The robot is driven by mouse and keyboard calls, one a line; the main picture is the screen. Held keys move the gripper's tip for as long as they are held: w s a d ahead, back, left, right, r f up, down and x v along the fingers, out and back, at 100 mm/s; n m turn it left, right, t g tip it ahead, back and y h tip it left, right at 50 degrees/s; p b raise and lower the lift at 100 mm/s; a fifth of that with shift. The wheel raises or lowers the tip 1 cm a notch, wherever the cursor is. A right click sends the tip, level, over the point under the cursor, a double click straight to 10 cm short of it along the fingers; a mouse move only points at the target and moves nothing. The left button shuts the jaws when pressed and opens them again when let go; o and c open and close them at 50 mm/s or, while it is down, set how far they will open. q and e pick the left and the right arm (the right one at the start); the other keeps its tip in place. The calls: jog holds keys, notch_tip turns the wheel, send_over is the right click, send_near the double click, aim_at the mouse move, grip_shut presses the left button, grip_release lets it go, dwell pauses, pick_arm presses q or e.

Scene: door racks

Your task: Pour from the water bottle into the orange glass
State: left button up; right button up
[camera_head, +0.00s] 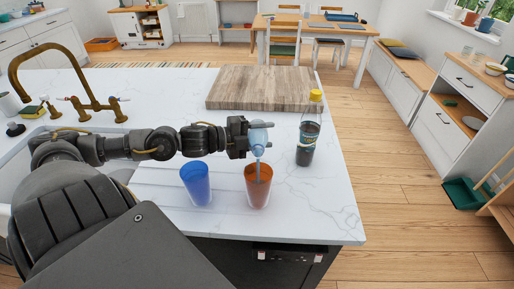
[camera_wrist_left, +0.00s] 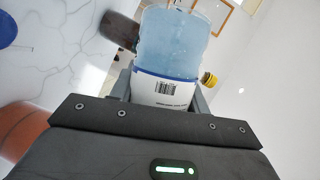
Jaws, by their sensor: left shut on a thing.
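My left gripper (camera_head: 240,137) is shut on the water bottle (camera_head: 258,138), a pale blue see-through bottle. The bottle is tilted with its lower end over the orange glass (camera_head: 258,186), and a bluish-grey streak runs down from it into the glass. In the left wrist view the bottle (camera_wrist_left: 172,45) fills the space between the fingers, with a white barcode label facing the camera. The orange glass stands upright on the counter, and part of it shows at the left edge of the wrist view (camera_wrist_left: 22,132). My right gripper does not show.
A blue glass (camera_head: 196,184) stands left of the orange glass. A dark bottle with a yellow cap (camera_head: 309,130) stands to the right. A wooden board (camera_head: 262,88) lies behind on the white counter (camera_head: 325,205). A brass tap (camera_head: 85,85) is at the left.

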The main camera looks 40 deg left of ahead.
pick_arm(q)
jog(key=shift+d+r, duration=0.1)
jog(key=shift+r, duration=0.05)
jog(key=shift+s+d+r+m+t, duration=0.1)
jog(key=shift+s+r+m+t, duration=0.15)
jog(key=shift+r+m, duration=0.35)
dwell(2.1)
jog(key=shift+w+f, duration=0.1)
